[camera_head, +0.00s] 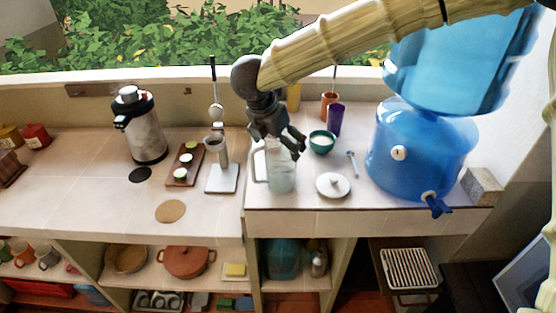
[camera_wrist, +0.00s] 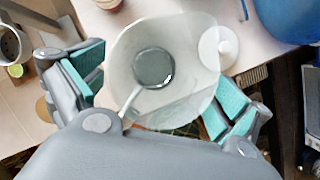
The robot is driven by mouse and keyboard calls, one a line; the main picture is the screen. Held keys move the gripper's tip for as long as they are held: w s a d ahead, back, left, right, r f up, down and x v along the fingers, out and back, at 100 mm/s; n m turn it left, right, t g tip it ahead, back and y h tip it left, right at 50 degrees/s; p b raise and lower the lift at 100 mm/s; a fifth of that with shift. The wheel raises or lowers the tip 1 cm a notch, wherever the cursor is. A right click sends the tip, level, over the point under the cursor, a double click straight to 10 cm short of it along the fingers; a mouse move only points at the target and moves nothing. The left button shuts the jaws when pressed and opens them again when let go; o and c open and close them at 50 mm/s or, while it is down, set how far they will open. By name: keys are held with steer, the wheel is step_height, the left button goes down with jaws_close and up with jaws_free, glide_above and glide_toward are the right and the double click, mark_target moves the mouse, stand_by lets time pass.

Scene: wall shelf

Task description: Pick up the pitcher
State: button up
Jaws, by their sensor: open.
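The pitcher (camera_head: 282,178) is clear with a pale handle on its left side and stands upright on the tiled counter near its front edge. My gripper (camera_head: 284,152) is directly above it, pointing down, with its fingers around the top of the pitcher; the fingers hide part of the rim. In the wrist view, the pitcher (camera_wrist: 190,50) is seen from above, with a round grey bottom or liquid inside. My gripper (camera_wrist: 160,95) is open, one teal-padded finger on each side of the pitcher. The left pad is apart from it; the right pad is close to its wall, and contact cannot be told.
A white lid (camera_head: 333,185) and green bowl (camera_head: 322,142) sit to the right, before a large blue water dispenser (camera_head: 425,150). A scale (camera_head: 222,178) with a metal cup stands to the left. A steel airpot (camera_head: 142,130) is farther left. The counter's left front is mostly clear.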

steer(key=shift+s, duration=0.1)
steer(key=c, duration=1.7)
steer(key=shift+r, duration=0.1)
